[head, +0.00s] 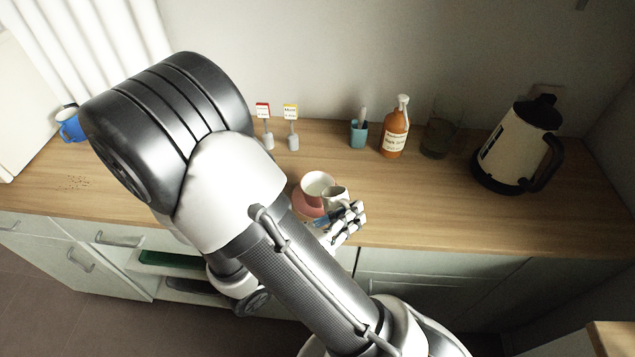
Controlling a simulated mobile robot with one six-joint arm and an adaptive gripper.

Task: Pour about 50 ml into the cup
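A white cup (317,181) stands on a pink saucer (301,206) near the front of the wooden counter. A small pale jug (335,195) is at the cup's lower right, overlapping the cup's edge in the picture. My gripper (344,221) is at the jug's right and lower side and appears shut on it. I cannot tell whether the jug touches the cup, how far it is tilted, or whether liquid is flowing. My arm hides part of the counter left of the saucer.
A kettle (517,145), a glass vessel (438,138), an orange-brown bottle (395,132) and a blue-green holder (359,134) stand along the back. Two small labelled stands (292,138) are behind the cup. A blue mug (72,128) is far left. Counter right of my gripper is clear.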

